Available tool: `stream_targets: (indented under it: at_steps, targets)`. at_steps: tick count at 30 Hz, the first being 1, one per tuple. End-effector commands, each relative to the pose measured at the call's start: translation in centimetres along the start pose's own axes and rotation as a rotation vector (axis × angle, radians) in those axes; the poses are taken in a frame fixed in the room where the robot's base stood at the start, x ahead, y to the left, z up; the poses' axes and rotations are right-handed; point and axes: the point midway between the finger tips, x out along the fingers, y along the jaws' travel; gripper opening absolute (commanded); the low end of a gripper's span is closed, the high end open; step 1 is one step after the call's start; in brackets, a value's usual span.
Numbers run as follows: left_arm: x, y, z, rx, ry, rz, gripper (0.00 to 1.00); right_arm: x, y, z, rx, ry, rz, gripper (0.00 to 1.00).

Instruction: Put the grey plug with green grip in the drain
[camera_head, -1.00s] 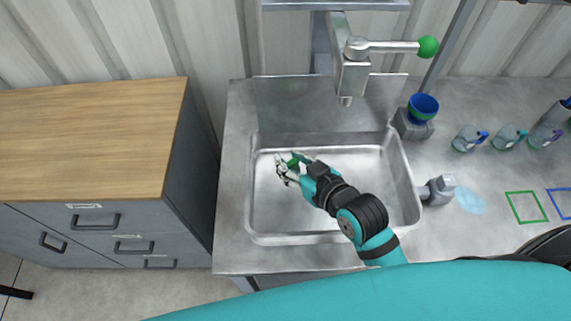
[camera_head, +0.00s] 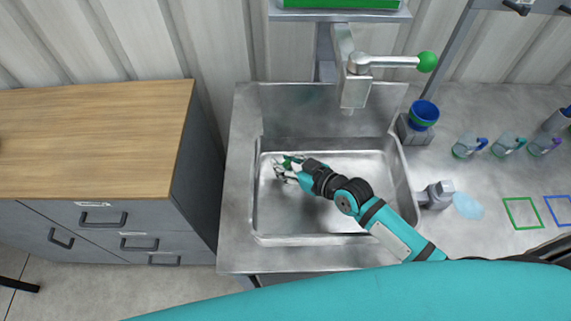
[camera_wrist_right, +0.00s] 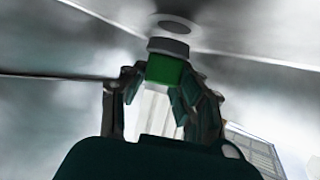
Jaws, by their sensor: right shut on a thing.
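The grey plug with green grip (camera_wrist_right: 167,66) is held in my right gripper (camera_wrist_right: 160,82), with the fingers on both sides of the green grip. Its grey end points at the drain (camera_wrist_right: 175,26), a dark round opening just beyond it in the right wrist view. The plug appears apart from the drain, with a small gap. In the head view my right gripper (camera_head: 283,169) is inside the sink (camera_head: 330,220), at its left part. A bit of the green grip (camera_head: 292,160) shows there. The drain is hidden in the head view. My left gripper is not in view.
A faucet (camera_head: 355,88) with a green-knobbed lever rises behind the sink. A wooden-topped cabinet (camera_head: 90,140) is at left. The sink walls surround my gripper.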

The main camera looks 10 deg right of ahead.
Motion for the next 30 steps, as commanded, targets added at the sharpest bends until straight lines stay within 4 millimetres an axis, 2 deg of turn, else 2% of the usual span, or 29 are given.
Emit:
stream_targets:
  at_steps: [3, 14, 15, 20, 30]
  targets:
    - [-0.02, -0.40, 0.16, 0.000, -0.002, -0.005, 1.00, 0.46, 0.11, 1.09, 0.000, 0.001, 0.002, 0.07]
    - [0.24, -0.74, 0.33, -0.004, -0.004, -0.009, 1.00, 0.63, 0.09, 1.52, -0.001, 0.001, 0.001, 0.07]
    - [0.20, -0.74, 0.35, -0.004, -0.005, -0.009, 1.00, 0.62, 0.08, 1.49, -0.001, 0.001, 0.001, 0.32]
    - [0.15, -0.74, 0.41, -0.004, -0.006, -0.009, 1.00, 0.59, 0.08, 1.44, 0.000, 0.001, 0.001, 0.53]
    - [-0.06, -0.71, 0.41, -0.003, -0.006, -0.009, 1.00, 0.29, 0.09, 1.20, -0.001, 0.001, 0.002, 0.53]
